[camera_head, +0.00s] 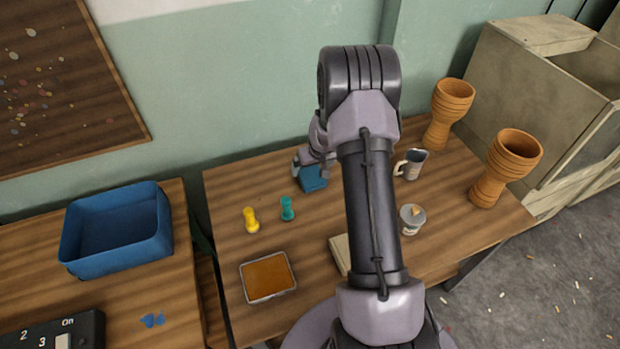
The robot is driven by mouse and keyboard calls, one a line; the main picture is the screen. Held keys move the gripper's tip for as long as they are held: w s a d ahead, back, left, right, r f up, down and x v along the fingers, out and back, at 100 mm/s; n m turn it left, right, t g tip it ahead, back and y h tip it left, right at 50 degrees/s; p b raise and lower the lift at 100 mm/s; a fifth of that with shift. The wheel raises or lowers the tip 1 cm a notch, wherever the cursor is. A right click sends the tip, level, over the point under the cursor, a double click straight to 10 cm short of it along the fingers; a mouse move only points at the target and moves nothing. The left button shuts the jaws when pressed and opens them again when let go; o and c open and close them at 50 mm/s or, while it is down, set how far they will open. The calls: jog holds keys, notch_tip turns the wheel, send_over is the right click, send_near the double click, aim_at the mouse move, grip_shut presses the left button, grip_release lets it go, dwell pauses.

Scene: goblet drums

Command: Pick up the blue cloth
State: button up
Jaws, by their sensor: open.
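A small blue item (314,180), which looks like the folded blue cloth, lies on the wooden table (225,195) near its back edge. My gripper (298,166) is at its upper left, very close to it. Whether they touch cannot be told from this view. My gripper is open. My arm crosses the middle of the picture and hides part of the table.
Yellow (251,221) and teal (287,209) pegs and an orange-filled tray (268,277) stand to the left. A grey mug (410,164), a can (412,219) and goblet drums (505,168) (448,113) stand right. A blue bin (117,229) sits on the left table.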

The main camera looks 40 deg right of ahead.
aim_at(311, 173)
jog(key=b+x, duration=0.2)
jog(key=x, duration=0.3)
jog(key=shift+f, duration=0.2)
jog(key=shift+r, duration=0.1)
jog(key=shift+f+b, duration=0.25)
jog(key=shift+b, duration=0.15)
jog(key=shift+c, duration=0.2)
jog(key=c, duration=1.4)
